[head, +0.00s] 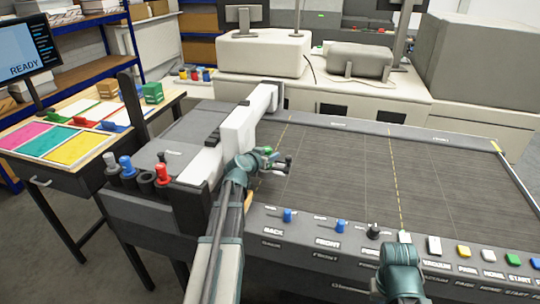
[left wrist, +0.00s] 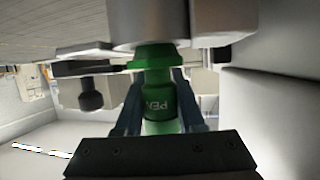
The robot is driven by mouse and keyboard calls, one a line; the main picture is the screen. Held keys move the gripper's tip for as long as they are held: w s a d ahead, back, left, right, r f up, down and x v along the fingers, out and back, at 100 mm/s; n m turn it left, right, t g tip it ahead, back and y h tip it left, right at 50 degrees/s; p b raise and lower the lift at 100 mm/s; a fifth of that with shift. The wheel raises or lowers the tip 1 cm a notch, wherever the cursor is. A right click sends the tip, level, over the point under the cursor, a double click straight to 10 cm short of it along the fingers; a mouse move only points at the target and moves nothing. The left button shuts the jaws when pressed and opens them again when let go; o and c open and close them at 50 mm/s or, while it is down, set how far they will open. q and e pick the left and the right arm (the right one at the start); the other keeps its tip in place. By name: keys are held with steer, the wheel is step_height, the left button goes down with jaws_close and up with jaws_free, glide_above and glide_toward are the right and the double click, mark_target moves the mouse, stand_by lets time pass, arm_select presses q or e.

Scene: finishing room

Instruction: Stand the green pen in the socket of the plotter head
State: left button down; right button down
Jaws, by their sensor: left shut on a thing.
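My left gripper (head: 274,162) is shut on the green pen (left wrist: 158,98), beside the white gantry beam (head: 238,132) of the plotter. In the left wrist view both fingers (left wrist: 157,108) grip the pen's lettered body. The pen's wide green collar is right against a grey round part (left wrist: 150,22), apparently of the plotter head. I cannot tell whether the pen is seated in the socket; its far end is hidden. In the head view only a little green of the pen (head: 267,150) shows.
A rack at the left holds blue, black and red pens (head: 163,174). The plotter's flat dark bed (head: 350,170) is clear to the right. A control strip with knobs and coloured buttons (head: 434,245) runs along the front edge. A table with colour sheets (head: 75,148) stands left.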

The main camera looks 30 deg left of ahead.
arm_select(q)
steer(key=shift+f, duration=0.2)
steer(key=shift+c, duration=2.2)
jaws_free()
steer(key=p+v, duration=0.4)
steer(key=v, duration=0.9)
steer(key=shift+s+p, duration=0.4)
steer(key=shift+r, duration=0.1)
